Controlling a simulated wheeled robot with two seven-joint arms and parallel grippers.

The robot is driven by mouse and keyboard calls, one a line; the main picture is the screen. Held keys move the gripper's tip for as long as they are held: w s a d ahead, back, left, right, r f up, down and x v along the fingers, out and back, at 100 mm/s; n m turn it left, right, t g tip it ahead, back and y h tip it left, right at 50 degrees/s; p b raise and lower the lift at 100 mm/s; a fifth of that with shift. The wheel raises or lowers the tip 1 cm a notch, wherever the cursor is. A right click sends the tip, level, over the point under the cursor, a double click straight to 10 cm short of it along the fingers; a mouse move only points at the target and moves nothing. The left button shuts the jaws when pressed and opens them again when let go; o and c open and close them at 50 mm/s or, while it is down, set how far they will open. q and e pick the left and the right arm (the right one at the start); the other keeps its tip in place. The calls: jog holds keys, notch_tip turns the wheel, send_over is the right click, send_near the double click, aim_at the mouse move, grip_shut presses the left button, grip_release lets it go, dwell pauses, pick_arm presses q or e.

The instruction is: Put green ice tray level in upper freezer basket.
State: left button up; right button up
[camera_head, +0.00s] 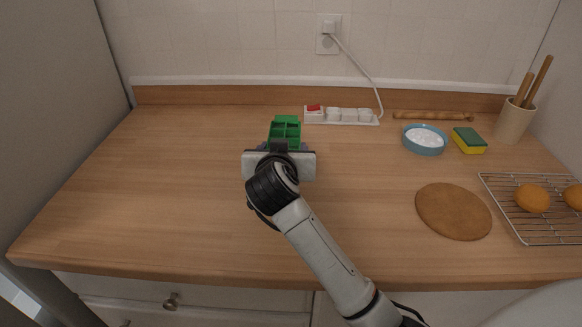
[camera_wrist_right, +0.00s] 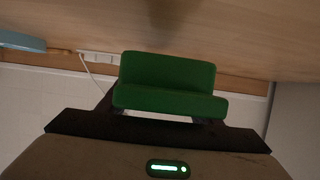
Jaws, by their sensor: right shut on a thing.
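The green ice tray (camera_head: 286,128) is at the left-centre of the wooden counter, with its open compartments facing up in the head view. My right gripper (camera_head: 280,149) is shut on its near end; the gripper body hides that end. In the right wrist view the green tray (camera_wrist_right: 168,84) fills the middle, between the dark fingers of my right gripper (camera_wrist_right: 165,114). I cannot tell whether the tray touches the counter or hangs just above it. The freezer basket is not in view. My left gripper is not in view.
A white power strip (camera_head: 342,116) with a red switch lies behind the tray. To the right are a blue bowl (camera_head: 424,140), sponge (camera_head: 468,140), round brown board (camera_head: 453,211), wire rack (camera_head: 527,238) and utensil pot (camera_head: 514,122). The counter's left side is clear.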

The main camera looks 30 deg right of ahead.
jog(key=shift+f+b, duration=0.3)
jog(key=shift+f, duration=2)
jog(key=o, duration=1.3)
jog(key=shift+f, duration=0.2)
